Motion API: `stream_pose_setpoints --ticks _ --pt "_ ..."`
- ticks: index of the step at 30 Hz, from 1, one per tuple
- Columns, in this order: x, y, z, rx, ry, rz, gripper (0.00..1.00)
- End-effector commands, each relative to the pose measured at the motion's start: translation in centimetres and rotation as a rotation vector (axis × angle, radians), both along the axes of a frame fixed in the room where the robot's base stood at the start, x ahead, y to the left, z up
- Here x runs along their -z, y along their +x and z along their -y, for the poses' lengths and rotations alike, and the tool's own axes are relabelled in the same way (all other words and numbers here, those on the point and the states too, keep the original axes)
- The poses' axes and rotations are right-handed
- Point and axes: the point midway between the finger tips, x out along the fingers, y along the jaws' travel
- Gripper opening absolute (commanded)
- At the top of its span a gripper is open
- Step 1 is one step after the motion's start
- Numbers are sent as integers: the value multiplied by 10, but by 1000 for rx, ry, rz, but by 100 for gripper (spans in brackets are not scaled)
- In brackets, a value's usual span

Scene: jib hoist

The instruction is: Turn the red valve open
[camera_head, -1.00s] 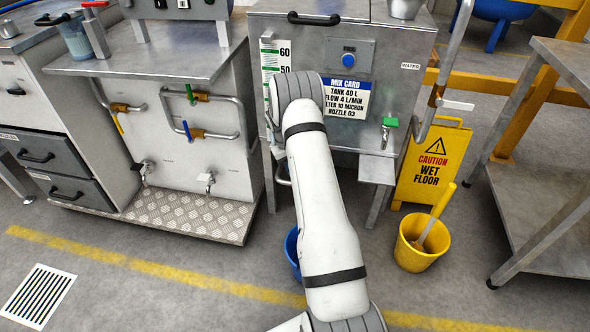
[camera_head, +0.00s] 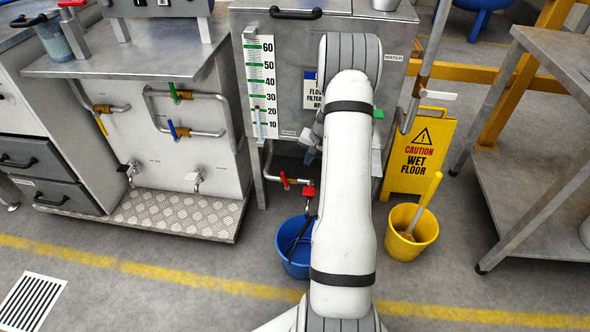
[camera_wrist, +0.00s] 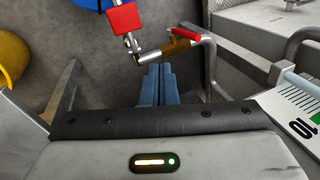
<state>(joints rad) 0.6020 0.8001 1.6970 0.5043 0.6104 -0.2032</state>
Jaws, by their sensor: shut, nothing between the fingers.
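The red valve (camera_head: 285,181) has a red lever on a pipe low under the tank, above the blue bucket. Its lever slants steeply across the pipe in the head view. In the wrist view the red lever (camera_wrist: 187,34) sits beside a brass body on the pipe, beyond my fingertips. A second red handle (camera_head: 308,191) is at the pipe's outlet and shows as a red square (camera_wrist: 122,18) in the wrist view. My gripper (camera_wrist: 160,67) has its blue fingers together and empty, apparently apart from the lever. In the head view my arm partly hides the gripper.
The blue bucket (camera_head: 297,250) stands under the outlet. A yellow bucket (camera_head: 411,232) and a wet floor sign (camera_head: 420,160) stand to the right. The tank's level gauge (camera_head: 262,90) is above the pipe. Floor in front is clear.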

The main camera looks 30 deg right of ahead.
Motion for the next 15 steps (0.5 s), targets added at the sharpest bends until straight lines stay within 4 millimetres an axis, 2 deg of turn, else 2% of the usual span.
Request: stream_pose_setpoints --ticks 5,15 --pt "29 5 -6 -1 2 -3 0" --pt "98 23 -20 -5 2 -3 0"
